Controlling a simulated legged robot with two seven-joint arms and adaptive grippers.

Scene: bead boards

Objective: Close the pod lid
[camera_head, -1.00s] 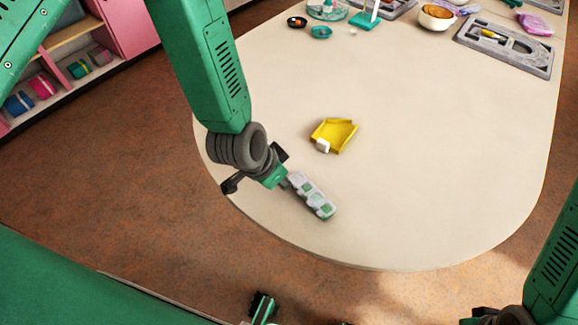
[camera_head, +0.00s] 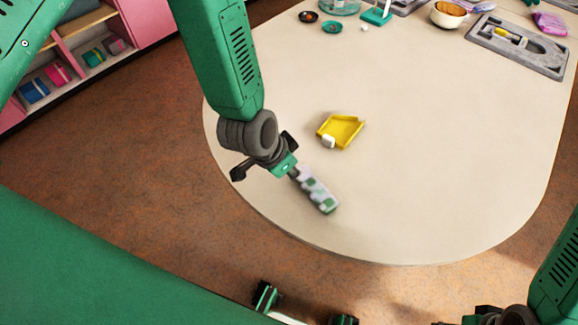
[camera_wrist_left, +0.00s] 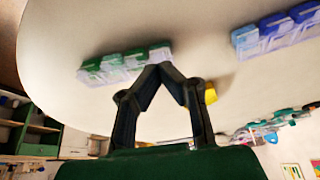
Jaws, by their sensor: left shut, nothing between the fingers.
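The pod box (camera_head: 317,191) is a narrow row of clear compartments with green lids, lying near the table's front left edge. It also shows in the left wrist view (camera_wrist_left: 110,70), left of my fingers. The picture is blurred and I cannot tell which lid stands up. My right gripper is below the frame.
A blue-lidded box (camera_wrist_left: 277,33) shows at the right of the left wrist view. A yellow tray (camera_head: 343,130) with a white piece lies behind the pod box. Bowls and grey boards (camera_head: 540,55) stand at the back. The table's middle and right are clear.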

